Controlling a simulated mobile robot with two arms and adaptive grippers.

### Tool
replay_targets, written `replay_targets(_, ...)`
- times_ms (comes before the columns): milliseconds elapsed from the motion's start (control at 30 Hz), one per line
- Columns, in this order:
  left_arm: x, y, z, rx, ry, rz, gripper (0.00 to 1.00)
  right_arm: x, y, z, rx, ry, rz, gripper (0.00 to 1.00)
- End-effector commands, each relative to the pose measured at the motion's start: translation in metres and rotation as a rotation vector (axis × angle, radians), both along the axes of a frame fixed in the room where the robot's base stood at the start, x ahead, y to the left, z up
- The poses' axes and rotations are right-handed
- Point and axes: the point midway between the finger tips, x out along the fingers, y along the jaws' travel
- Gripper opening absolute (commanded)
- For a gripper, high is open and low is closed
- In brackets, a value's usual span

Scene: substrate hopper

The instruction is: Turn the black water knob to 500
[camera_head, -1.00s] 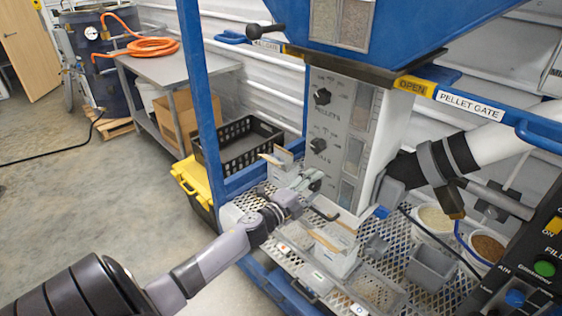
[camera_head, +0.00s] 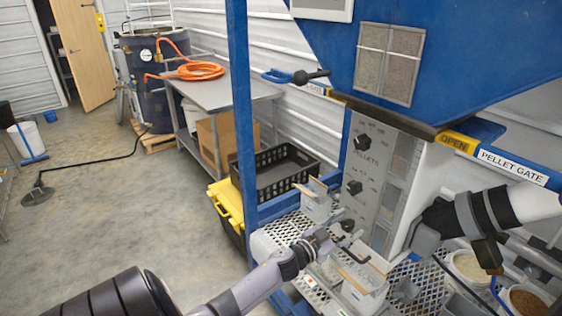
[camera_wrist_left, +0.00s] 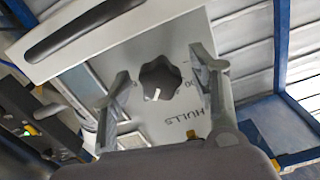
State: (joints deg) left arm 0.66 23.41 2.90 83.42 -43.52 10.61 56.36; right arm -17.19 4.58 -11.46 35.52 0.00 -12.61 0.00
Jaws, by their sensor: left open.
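The black water knob (camera_head: 347,225) is the lowest of three knobs on the grey control panel (camera_head: 380,190). My left gripper (camera_head: 334,232) is open in front of it and partly covers it in the head view. In the left wrist view, the lobed water knob (camera_wrist_left: 158,76) sits between the two spread fingers of my left gripper (camera_wrist_left: 162,90), with gaps on both sides. Its white mark points down in that view, near part of a number; the full scale is not readable. The panel's HULLS label (camera_wrist_left: 207,128) shows beside it. My right gripper is not in view.
The pellets knob (camera_head: 362,142) and hulls knob (camera_head: 354,188) are above on the panel. A perforated tray surface (camera_head: 285,228) with small containers lies below. A blue post (camera_head: 241,110) stands left of the panel. A black crate (camera_head: 280,172) is behind.

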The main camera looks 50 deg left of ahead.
Motion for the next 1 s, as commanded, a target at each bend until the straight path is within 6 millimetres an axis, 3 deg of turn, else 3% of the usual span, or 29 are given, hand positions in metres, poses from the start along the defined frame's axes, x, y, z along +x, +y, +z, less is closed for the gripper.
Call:
replay_targets(67,0.0,0.0,0.001,-0.084,0.006,0.001,0.54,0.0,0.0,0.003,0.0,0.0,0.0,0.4)
replay_targets(933,-0.177,0.013,-0.003,-0.069,0.01,0.0,0.54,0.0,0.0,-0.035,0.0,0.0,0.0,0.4)
replay_targets(1000,-0.174,0.017,-0.017,-0.074,0.026,0.017,0.54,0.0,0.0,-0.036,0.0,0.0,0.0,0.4)
